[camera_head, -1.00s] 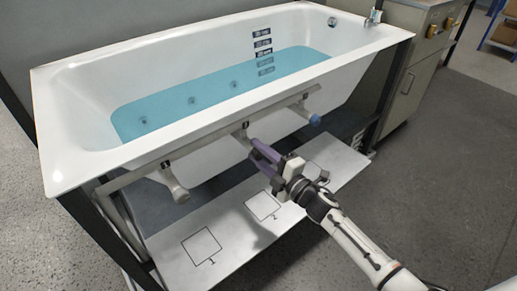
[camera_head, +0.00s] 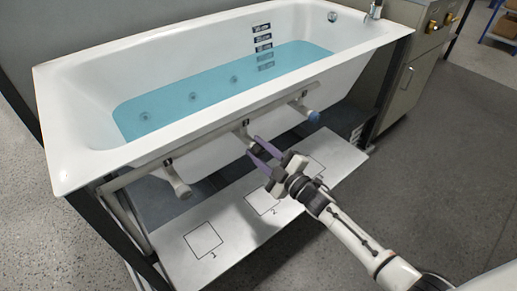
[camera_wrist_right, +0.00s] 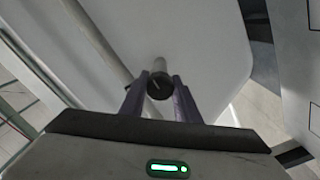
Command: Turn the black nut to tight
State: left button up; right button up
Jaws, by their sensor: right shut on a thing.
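The black nut (camera_wrist_right: 160,86) sits on the end of a pale pipe stub and shows in the right wrist view between the two purple fingers. A thin light line marks its face. My right gripper (camera_head: 256,148) is shut on the nut at the middle stub under the tub's front side. In the head view the nut is mostly hidden by the fingers. My left gripper is not in view.
The white bathtub (camera_head: 62,130) holds blue water. A stub with a pale end (camera_head: 182,190) is at the left and one with a blue end (camera_head: 313,116) at the right. A white shelf board (camera_head: 175,247) with numbered squares lies below. A grey cabinet (camera_head: 408,88) stands at the right.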

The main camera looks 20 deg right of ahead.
jog(key=o, duration=1)
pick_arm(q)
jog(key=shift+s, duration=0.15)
pick_arm(e)
jog(key=shift+o, duration=0.2)
pick_arm(q)
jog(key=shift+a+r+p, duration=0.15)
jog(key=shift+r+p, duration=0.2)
jog(key=shift+p, duration=0.65)
pick_arm(e)
jog(key=v, duration=1)
jog(key=shift+s, duration=0.15)
jog(key=shift+d, duration=0.1)
